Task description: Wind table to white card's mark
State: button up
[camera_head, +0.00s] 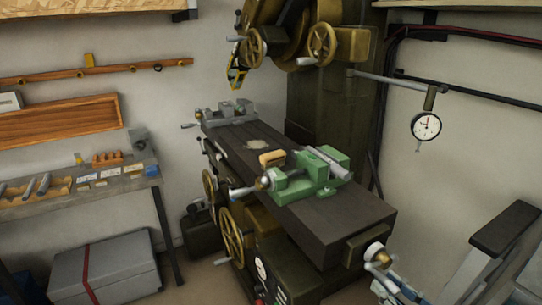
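The milling machine's long dark table (345,212) runs from the back left to the front right. A crank (376,254) with a pale knob is at its near right end. My gripper (390,280) seems to be the pale grey part at the bottom edge, right by this crank. Its fingers are small and partly cut off, so I cannot tell whether they are open, shut or touching the knob. Several small cards lie on the side bench, among them a pale one (110,172); I cannot tell which is the white card. Marks and scale are too small to read.
A green vise (305,180) and a wooden-backed brush (272,158) sit on the table; a grey vise (230,113) is at its far end. A dial indicator (426,126) hangs at right. A handwheel (231,236) projects in front. A grey case (120,268) stands on the floor.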

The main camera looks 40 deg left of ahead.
jog(key=shift+o, duration=1.4)
jog(key=v, duration=0.7)
jog(key=shift+d+p, duration=0.25)
jog(key=shift+p, duration=0.2)
jog(key=shift+r, duration=0.1)
